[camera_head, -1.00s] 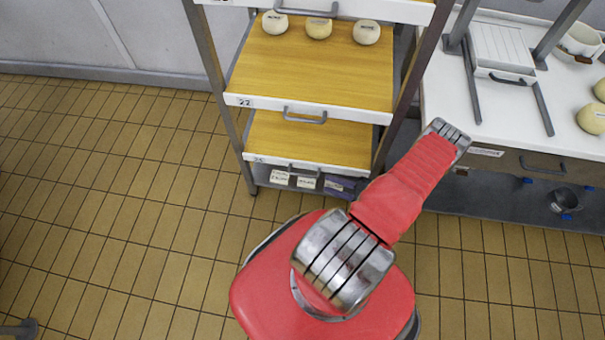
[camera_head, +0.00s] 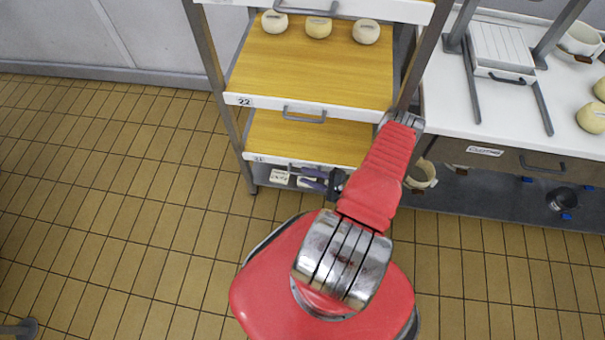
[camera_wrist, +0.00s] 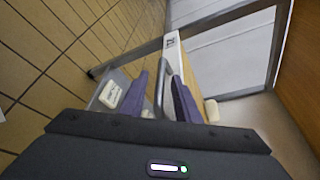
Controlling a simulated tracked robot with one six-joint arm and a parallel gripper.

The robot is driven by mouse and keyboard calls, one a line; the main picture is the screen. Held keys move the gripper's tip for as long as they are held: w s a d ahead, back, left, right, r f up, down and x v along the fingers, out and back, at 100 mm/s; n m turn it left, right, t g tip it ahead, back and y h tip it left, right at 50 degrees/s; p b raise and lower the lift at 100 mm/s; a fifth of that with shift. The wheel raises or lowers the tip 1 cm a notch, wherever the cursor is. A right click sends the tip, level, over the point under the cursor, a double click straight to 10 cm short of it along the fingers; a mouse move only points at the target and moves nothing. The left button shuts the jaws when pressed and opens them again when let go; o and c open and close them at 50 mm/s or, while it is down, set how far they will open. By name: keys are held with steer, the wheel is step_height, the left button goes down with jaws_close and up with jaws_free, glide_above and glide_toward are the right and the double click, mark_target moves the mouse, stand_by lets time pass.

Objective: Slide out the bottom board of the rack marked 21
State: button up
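The rack's bottom board (camera_head: 315,135) is wooden with a white front edge and a grey handle; its small label is too blurred to read surely. The board sits in the rack, below a board marked 22 (camera_head: 320,70). My gripper (camera_head: 313,179) is at the bottom board's front, partly covering the handle in the head view. In the wrist view, its purple fingers (camera_wrist: 160,97) are apart, with the handle (camera_wrist: 163,75) between them. Contact with the handle cannot be told. The white edge with the label (camera_wrist: 172,42) lies just beyond.
Pale round cheeses (camera_head: 318,25) rest on the 22 board. White labelled items (camera_head: 279,176) are under the bottom board. A white-topped counter (camera_head: 490,115) stands right of the rack, with a pot (camera_head: 421,175) beneath it.

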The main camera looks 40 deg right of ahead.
steer(key=shift+x, duration=1.45)
steer(key=shift+c, duration=0.2)
jaws_close()
steer(key=shift+f, duration=0.1)
